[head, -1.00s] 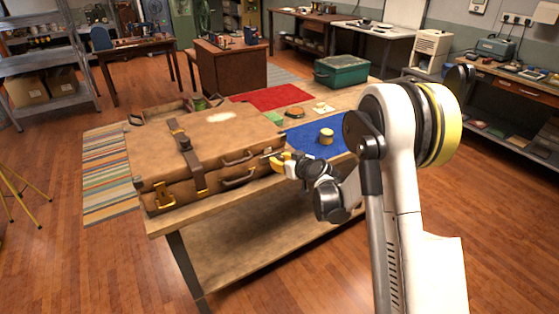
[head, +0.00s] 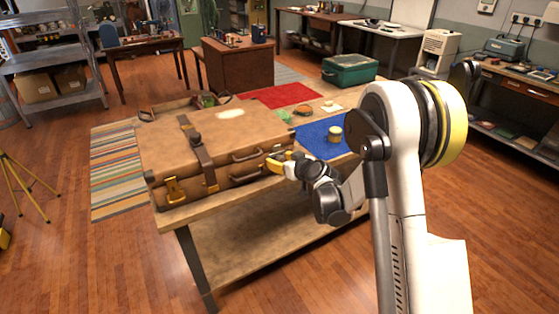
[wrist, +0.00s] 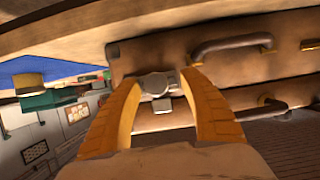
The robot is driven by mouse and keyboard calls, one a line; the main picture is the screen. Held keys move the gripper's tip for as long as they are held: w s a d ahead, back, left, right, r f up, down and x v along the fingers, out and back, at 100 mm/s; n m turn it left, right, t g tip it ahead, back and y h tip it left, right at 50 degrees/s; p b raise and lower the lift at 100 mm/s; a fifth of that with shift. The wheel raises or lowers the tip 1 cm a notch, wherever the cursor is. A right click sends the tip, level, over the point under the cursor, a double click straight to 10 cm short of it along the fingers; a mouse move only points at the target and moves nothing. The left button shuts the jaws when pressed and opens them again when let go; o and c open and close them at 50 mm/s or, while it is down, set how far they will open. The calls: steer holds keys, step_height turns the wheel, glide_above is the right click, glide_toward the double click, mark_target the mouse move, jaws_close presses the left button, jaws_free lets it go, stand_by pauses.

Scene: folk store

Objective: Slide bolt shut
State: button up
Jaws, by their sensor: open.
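A brown leather suitcase (head: 250,129) lies flat on a wooden table, with a strap and two handles on its front. My gripper (head: 279,163) has yellow fingers and is at the front right end of the suitcase. In the wrist view, a small grey metal bolt or latch (wrist: 156,84) is on the suitcase front (wrist: 235,73), between the two open fingers (wrist: 160,86). Whether a finger touches it cannot be told. My gripper hides this latch in the head view. A brass latch (head: 174,190) is at the front left.
The table (head: 270,250) also bears a blue mat (head: 313,138) with a small yellowish pot (head: 335,134) to the right of my gripper. A red mat (head: 283,96) and a green box (head: 350,70) are farther back. Open floor lies in front of the table.

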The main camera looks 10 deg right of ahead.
steer(key=v, duration=1.2)
stand_by(0.3)
steer(key=s+a+r+m+g, duration=0.1)
steer(key=s+a+r+g, duration=0.15)
steer(key=s, duration=0.45)
steer(key=s+a+r+g, duration=0.1)
steer(key=s+r, duration=0.3)
steer(key=s, duration=0.2)
steer(key=s+d+m+g+h, duration=0.2)
steer(key=s+h, duration=0.2)
steer(key=s, duration=1.4)
